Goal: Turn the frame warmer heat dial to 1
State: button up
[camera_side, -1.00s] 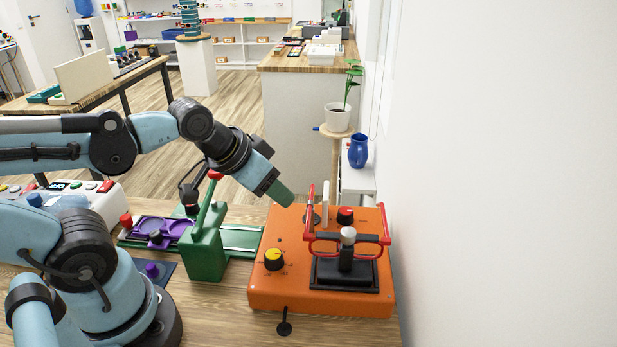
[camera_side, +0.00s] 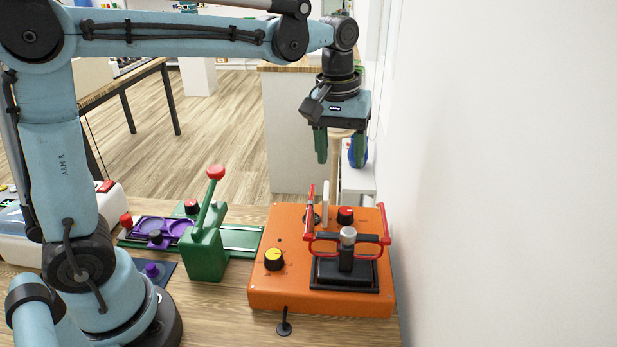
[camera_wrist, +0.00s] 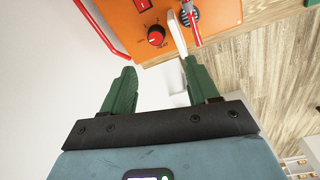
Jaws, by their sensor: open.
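The frame warmer is an orange box (camera_side: 262,295) on the wooden table; its far part shows at the top of the wrist view (camera_wrist: 205,10). A yellow-topped black dial (camera_side: 274,259) is at its front left. A red-topped black dial (camera_side: 345,215) is at its back; it also shows in the wrist view (camera_wrist: 156,36) with a pale pointer line. My gripper (camera_side: 341,158) is open and empty, pointing down, above and behind the box. In the wrist view, its green fingers (camera_wrist: 159,70) are apart, touching no dial.
Red glasses (camera_side: 384,241) sit on a black stand (camera_side: 345,276) on the box. A white upright piece (camera_side: 325,203) stands near the red dial. A green lever device (camera_side: 205,255) stands left of the box. A white wall (camera_side: 500,180) is close on the right.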

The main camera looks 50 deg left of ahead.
aim_at(347, 210)
jog(key=shift+n+g, duration=0.4)
jog(key=f, duration=0.4)
jog(key=w+f, duration=0.1)
jog(key=f, duration=0.3)
jog(key=d+f, duration=0.1)
jog(key=f, duration=0.3)
jog(key=shift+w+f, duration=0.25)
jog(key=c, duration=1)
jog(key=shift+c, duration=0.2)
jog(key=m, duration=0.6)
jog(key=shift+m, duration=0.3)
jog(key=m, duration=0.5)
jog(key=shift+d, duration=0.1)
jog(key=shift+m, duration=0.3)
